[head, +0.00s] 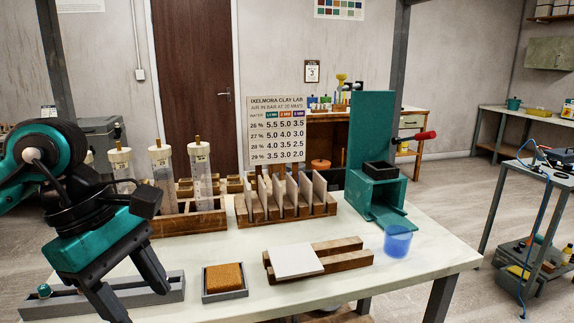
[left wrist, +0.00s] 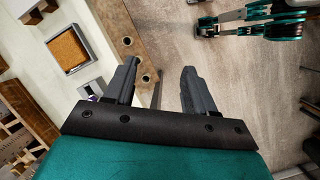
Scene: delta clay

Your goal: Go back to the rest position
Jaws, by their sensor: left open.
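My left gripper (head: 134,298) is at the lower left of the head view, pointing down over the near left part of the table. Its dark fingers are spread with nothing between them. In the left wrist view the fingers of the left gripper (left wrist: 160,68) are apart and empty, past the table edge with floor behind them. My teal and black right arm shows at the top right of the left wrist view. Its right gripper (left wrist: 206,27) is small there, and its opening is unclear. The right arm is not seen in the head view.
The table (head: 345,285) holds a grey trough (head: 165,290), a sponge tray (head: 225,294), a white tile (head: 292,261) on a wooden block, a slotted rack (head: 245,217), capped cylinders (head: 199,175), a teal press (head: 371,125) and a blue cup (head: 397,243). Its front right is clear.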

